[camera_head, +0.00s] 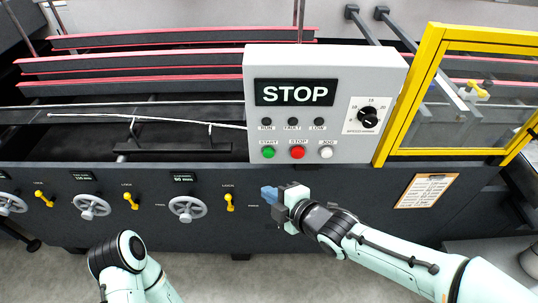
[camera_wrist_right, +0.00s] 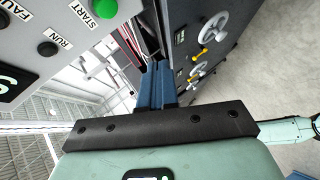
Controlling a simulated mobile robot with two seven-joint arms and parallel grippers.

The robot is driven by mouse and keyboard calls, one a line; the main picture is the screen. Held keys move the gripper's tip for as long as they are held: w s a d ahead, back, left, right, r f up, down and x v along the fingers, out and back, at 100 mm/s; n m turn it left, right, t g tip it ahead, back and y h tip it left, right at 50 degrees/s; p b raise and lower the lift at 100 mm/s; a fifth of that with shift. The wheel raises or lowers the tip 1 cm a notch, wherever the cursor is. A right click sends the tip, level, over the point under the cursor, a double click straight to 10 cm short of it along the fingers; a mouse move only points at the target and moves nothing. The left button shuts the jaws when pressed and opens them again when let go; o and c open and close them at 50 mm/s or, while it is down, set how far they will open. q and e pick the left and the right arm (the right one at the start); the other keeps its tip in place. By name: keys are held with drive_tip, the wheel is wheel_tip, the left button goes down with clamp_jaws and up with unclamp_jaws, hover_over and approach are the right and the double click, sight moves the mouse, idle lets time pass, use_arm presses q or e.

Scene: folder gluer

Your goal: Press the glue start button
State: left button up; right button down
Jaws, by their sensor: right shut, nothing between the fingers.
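The green start button (camera_head: 268,152) sits at the lower left of the grey control panel (camera_head: 222,0), labelled START. It also shows at the top of the right wrist view (camera_wrist_right: 104,8). My right gripper (camera_head: 268,193) is below the panel, under the green button and apart from it. Its blue fingers (camera_wrist_right: 155,85) are shut with nothing between them. My left arm (camera_head: 125,258) shows at the lower left, but its gripper is out of view.
A red stop button (camera_head: 297,152) and a white jog button (camera_head: 326,152) sit beside the green one. A speed knob (camera_head: 369,118) is at the panel's right. Handwheels (camera_head: 187,208) and yellow lock levers (camera_head: 229,202) line the machine front. A yellow-framed guard (camera_head: 412,95) stands at the right.

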sight(269, 153)
use_arm(q)
drive_tip(key=w+r+p, duration=0.3)
drive_tip(key=r+p, duration=0.3)
drive_tip(key=r, duration=0.1)
drive_tip(key=shift+w+t, duration=0.2)
drive_tip(key=shift+t, duration=0.1)
use_arm(e)
drive_tip(key=w, duration=0.8)
drive_tip(key=shift+w, duration=0.4)
drive_tip(key=shift+w, duration=0.1)
idle(0.8)
use_arm(q)
drive_tip(key=shift+w+r, duration=0.1)
drive_tip(key=shift+r, duration=0.05)
use_arm(e)
drive_tip(key=shift+w, duration=0.35)
